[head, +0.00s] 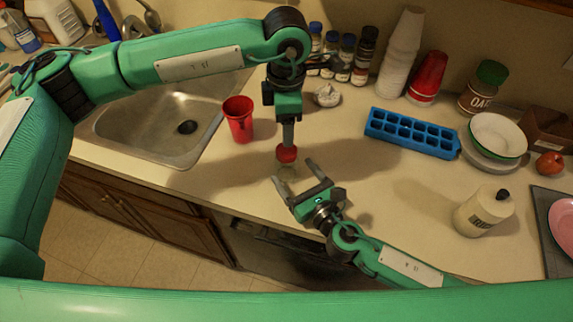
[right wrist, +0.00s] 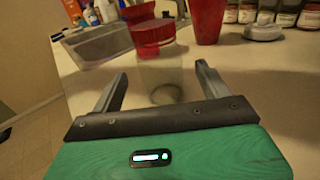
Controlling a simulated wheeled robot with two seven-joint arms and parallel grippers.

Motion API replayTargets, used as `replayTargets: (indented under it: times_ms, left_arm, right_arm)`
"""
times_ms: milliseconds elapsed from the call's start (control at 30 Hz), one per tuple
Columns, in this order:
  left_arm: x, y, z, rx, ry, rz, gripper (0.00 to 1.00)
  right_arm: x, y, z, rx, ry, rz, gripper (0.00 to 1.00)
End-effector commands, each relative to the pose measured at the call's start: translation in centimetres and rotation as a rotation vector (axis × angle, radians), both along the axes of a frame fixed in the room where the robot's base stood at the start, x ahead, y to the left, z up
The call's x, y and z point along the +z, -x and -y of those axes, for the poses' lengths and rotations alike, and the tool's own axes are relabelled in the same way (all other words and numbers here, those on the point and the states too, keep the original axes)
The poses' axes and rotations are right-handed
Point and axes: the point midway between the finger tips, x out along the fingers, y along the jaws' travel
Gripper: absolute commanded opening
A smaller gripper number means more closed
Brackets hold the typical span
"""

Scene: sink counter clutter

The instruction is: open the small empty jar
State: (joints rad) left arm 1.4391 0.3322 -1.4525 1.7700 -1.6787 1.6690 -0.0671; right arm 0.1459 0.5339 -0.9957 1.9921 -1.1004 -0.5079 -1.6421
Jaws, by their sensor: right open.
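The small jar is clear and looks empty. Its body (right wrist: 163,75) stands on the counter in the right wrist view and shows only faintly in the head view. A red lid (head: 287,154) is at its top; it also shows in the right wrist view (right wrist: 152,38). I cannot tell whether the lid is seated or loose. My right gripper (head: 295,172) is open, low over the counter, with one finger to each side of the jar. My left gripper (head: 288,140) points straight down with its tips at the lid. Its fingers are seen edge-on, so their gap is hidden.
A red cup (head: 239,119) stands left of the jar beside the sink (head: 150,138). Spice jars and stacked cups line the back. The counter's front edge is close.

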Motion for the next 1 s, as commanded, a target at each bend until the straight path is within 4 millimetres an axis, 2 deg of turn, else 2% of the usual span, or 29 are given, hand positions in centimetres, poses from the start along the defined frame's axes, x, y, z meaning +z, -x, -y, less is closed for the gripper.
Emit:
replayTargets:
  times_ms: [100, 300, 700, 1000]
  left_arm:
    - [0.0, 0.0, 0.0, 0.0, 0.0, 0.0, 0.63]
    - [0.0, 0.0, 0.0, 0.0, 0.0, 0.0, 0.63]
    - [0.0, 0.0, 0.0, 0.0, 0.001, 0.0, 0.63]
    - [0.0, 0.0, 0.0, 0.0, 0.001, 0.0, 0.63]
  right_arm:
    - [0.1, -1.9, -1.1, -0.001, -0.001, 0.002, 0.78]
    - [0.0, -3.8, -2.3, 0.0, 0.0, 0.0, 0.78]
    - [0.0, -4.3, -2.6, 0.0, 0.0, -0.001, 0.78]
    - [0.0, -4.3, -2.6, -0.001, 0.0, -0.001, 0.19]
